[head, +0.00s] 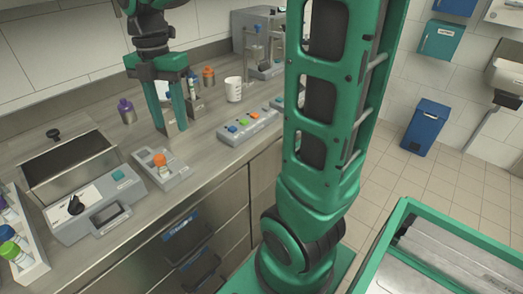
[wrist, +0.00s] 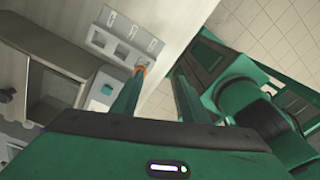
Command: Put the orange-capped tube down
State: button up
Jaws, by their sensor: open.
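An orange cap (head: 160,159) shows at the small grey rack (head: 172,178) on the counter; the tube below it is mostly hidden. My gripper (head: 174,132) is open, pointing down above the counter behind the rack, apart from the cap in the head view. In the wrist view my open gripper (wrist: 160,73) has nothing visible between its fingers. The orange cap (wrist: 141,67) peeks out at the left fingertip, partly hidden. The grey rack (wrist: 120,40) shows square openings there.
A lidded bath with a control panel (head: 92,212) stands left of the rack. Purple-capped (head: 126,111) and orange-capped (head: 208,75) bottles, a white beaker (head: 233,90) and a button panel (head: 247,126) stand along the counter. Bare counter lies between the rack and button panel.

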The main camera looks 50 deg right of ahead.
jog(key=s+d+f+m, duration=0.4)
jog(key=s+d+m, duration=0.2)
jog(key=s+m, duration=0.4)
jog(key=s+d+f+m, duration=0.4)
jog(key=s+m, duration=0.7)
jog(key=m, duration=0.8)
jog(key=d, duration=0.2)
jog(key=shift+d+t, duration=0.35)
jog(key=shift+t, duration=0.05)
jog(key=shift+f, duration=0.1)
jog(key=shift+w+f+h, duration=0.2)
jog(key=shift+w+h, duration=0.1)
jog(key=shift+w, duration=0.2)
